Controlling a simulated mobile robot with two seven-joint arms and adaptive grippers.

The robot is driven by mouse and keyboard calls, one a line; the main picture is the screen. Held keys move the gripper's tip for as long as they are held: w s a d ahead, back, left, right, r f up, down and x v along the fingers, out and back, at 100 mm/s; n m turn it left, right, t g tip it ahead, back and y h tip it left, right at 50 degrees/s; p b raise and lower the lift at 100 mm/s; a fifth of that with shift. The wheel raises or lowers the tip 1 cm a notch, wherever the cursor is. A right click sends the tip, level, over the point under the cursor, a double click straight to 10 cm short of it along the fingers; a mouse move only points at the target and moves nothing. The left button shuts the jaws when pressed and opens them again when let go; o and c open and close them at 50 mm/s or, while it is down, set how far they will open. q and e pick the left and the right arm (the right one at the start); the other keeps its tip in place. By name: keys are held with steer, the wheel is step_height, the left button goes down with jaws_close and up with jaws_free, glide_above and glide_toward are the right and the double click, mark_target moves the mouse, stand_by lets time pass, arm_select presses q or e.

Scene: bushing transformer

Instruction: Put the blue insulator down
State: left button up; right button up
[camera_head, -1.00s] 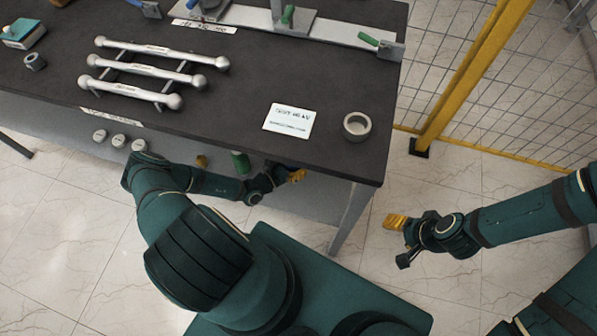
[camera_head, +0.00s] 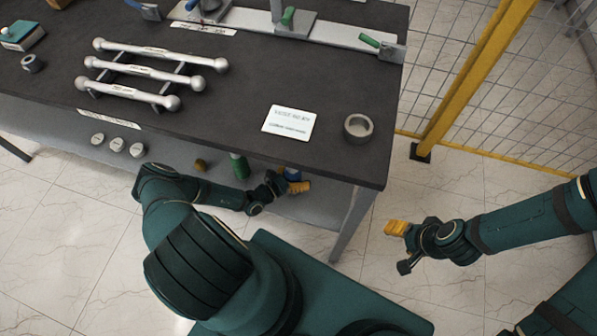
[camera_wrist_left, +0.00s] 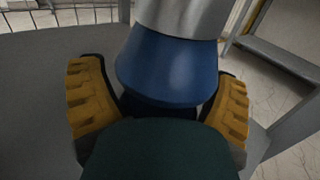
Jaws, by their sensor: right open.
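The blue insulator (camera_wrist_left: 168,68) has a blue flared body under a pale grey cylinder. In the left wrist view it stands between the two yellow fingers of my left gripper (camera_wrist_left: 162,112), which close around its narrow lower part. In the head view my left gripper (camera_head: 300,187) is low beside the table's front edge, and a small part of the insulator (camera_head: 292,173) shows behind it. The insulator's base is hidden behind my gripper, so I cannot tell whether it touches a surface. My right gripper (camera_head: 400,246) is open and empty over the floor, right of the table.
The dark table (camera_head: 235,105) bears a rack of grey rods (camera_head: 150,70), a white card (camera_head: 288,122) and a grey ring (camera_head: 358,127). The lower shelf (camera_head: 310,207) holds a green part (camera_head: 239,165) and several pale round parts (camera_head: 117,144). A yellow-framed fence (camera_head: 470,80) stands at right.

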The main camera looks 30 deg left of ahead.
stand_by(0.3)
arm_select(q)
steer(key=shift+s+r, duration=0.1)
steer(key=shift+r, duration=0.1)
steer(key=p+v, duration=0.1)
steer(key=v, duration=1)
steer(key=shift+s, duration=0.4)
steer(key=shift+a, duration=0.15)
